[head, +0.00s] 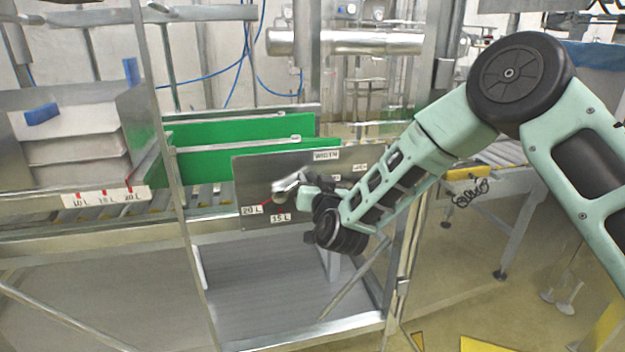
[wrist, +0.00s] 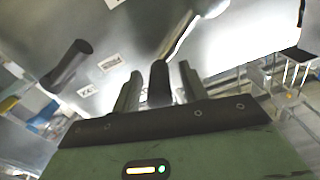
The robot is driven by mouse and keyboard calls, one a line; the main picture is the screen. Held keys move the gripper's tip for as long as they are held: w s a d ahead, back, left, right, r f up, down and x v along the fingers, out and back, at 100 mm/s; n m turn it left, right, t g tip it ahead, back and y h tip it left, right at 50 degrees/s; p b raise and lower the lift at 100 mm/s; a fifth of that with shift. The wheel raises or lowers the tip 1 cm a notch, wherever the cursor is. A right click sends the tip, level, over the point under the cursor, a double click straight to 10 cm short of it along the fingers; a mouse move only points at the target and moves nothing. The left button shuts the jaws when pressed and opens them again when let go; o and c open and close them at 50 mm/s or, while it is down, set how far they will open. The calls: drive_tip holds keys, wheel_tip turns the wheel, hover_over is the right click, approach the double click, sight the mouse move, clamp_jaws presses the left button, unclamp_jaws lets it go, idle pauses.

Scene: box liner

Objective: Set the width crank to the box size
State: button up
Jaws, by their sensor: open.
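The width crank (head: 286,184) sits on a dark grey panel (head: 252,172) under a WIDTH label (head: 326,155). A red pointer shows beside the crank, toward the 20 L label (head: 250,210); the 15 L label (head: 280,217) is to its right. My gripper (head: 303,188) is at the crank and hides part of it and of the panel's right side. In the wrist view, my gripper (wrist: 158,88) has its fingers apart, with a dark upright grip (wrist: 159,82) between them. I cannot tell whether they touch it.
A grey box (head: 75,145) stands at the left above a size scale (head: 105,197) with red marks and litre labels. Green guide boards (head: 245,160) run behind the panel. A metal frame post (head: 170,130) stands left of the panel. In the wrist view, a dark cylinder (wrist: 68,64) protrudes at the left.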

drive_tip(key=shift+w+a, duration=0.15)
drive_tip(key=shift+w, duration=0.55)
clamp_jaws()
drive_tip(key=shift+a+r+n, duration=0.1)
drive_tip(key=shift+r+n, duration=0.1)
drive_tip(key=shift+n, duration=0.2)
